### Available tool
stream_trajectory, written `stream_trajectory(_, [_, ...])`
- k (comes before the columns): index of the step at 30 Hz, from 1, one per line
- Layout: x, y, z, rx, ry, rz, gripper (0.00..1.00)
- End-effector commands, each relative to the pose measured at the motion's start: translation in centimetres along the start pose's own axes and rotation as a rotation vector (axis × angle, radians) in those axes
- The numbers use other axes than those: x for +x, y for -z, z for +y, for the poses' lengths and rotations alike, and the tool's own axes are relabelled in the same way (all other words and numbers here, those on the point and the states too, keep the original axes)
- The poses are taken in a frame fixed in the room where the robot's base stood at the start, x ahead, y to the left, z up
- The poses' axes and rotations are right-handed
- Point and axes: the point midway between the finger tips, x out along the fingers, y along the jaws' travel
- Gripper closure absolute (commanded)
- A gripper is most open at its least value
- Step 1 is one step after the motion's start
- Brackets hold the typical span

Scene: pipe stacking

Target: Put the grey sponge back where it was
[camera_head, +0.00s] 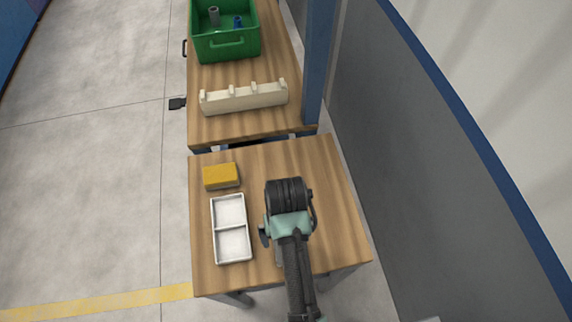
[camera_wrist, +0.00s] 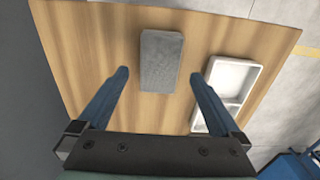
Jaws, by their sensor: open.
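A grey sponge (camera_wrist: 161,62) lies on the wooden table (camera_wrist: 95,40) in the wrist view, on bare wood beside the white tray. My gripper (camera_wrist: 160,75) is open and empty, with its two blue fingers apart on either side of the sponge in the picture. The height of the fingers above the sponge is hard to tell. In the head view my arm and gripper cover the spot, and I cannot make out the sponge clearly there.
A white two-compartment tray (camera_head: 230,229), empty, is left of my arm; it also shows in the wrist view (camera_wrist: 231,101). A yellow sponge (camera_head: 220,175) lies behind it. A cream slotted rack (camera_head: 245,98) and green crate (camera_head: 226,47) stand on the far table. A blue post (camera_head: 319,60) rises at right.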

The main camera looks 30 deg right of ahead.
Motion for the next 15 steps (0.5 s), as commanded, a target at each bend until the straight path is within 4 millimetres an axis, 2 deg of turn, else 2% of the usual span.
stream_trajectory(1, [-1.3,0.1,0.0,0.0,0.0,0.006,0.0])
stream_trajectory(6, [-4.3,0.1,0.0,0.0,0.0,0.003,0.0])
stream_trajectory(10, [-5.7,0.1,0.0,0.0,0.0,0.002,0.0])
stream_trajectory(15, [-6.2,0.0,0.0,0.0,0.0,-0.001,0.0])
